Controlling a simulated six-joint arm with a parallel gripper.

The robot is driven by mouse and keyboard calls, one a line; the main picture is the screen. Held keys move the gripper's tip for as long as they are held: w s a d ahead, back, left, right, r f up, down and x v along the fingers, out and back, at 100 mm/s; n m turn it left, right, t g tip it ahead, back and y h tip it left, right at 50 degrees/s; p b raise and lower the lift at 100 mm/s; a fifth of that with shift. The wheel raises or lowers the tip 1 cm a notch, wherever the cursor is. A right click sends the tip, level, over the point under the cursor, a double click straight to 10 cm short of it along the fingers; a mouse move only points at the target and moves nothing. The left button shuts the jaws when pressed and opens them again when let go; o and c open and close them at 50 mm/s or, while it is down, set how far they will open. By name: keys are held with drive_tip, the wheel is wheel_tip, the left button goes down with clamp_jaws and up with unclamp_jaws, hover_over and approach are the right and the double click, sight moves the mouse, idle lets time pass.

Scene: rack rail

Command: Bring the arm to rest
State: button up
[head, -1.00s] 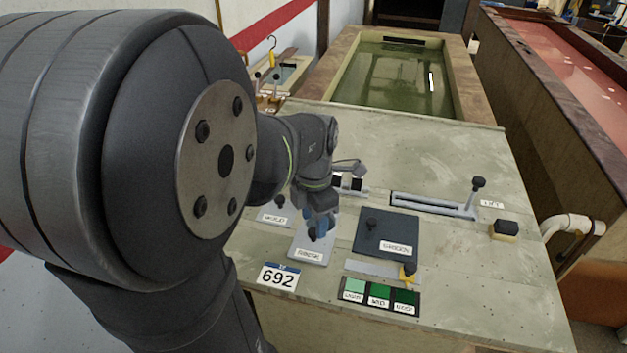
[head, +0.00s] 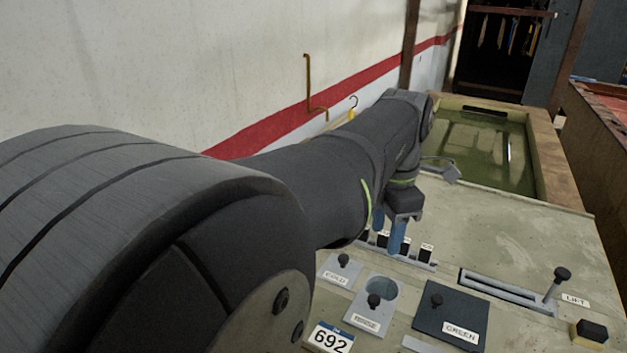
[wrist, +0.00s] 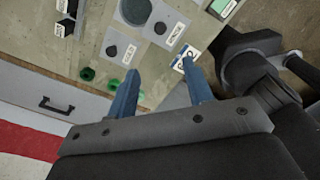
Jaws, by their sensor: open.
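My gripper (head: 386,232) hangs above the back part of the grey-green bench (head: 500,235), behind the row of labelled plates. Its two blue fingers are apart with nothing between them. In the wrist view my gripper (wrist: 158,70) is open and empty, with the bench and a grey drawer front behind it. My arm reaches across the left of the head view and hides part of the bench and whatever lies behind it.
A light plate with a round hole (head: 383,287) and knob, a dark plate labelled GREEN (head: 450,312), and a lift lever (head: 557,278) in a slot stand on the bench. A tank of green liquid (head: 470,150) lies behind. A wall (head: 230,60) runs along the left.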

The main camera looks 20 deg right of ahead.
sight(374, 297)
drive_tip(key=shift+f, duration=0.1)
wheel_tip(374, 297, down, 17)
drive_tip(key=shift+f, duration=0.2)
idle(0.5)
drive_tip(key=shift+r, duration=0.15)
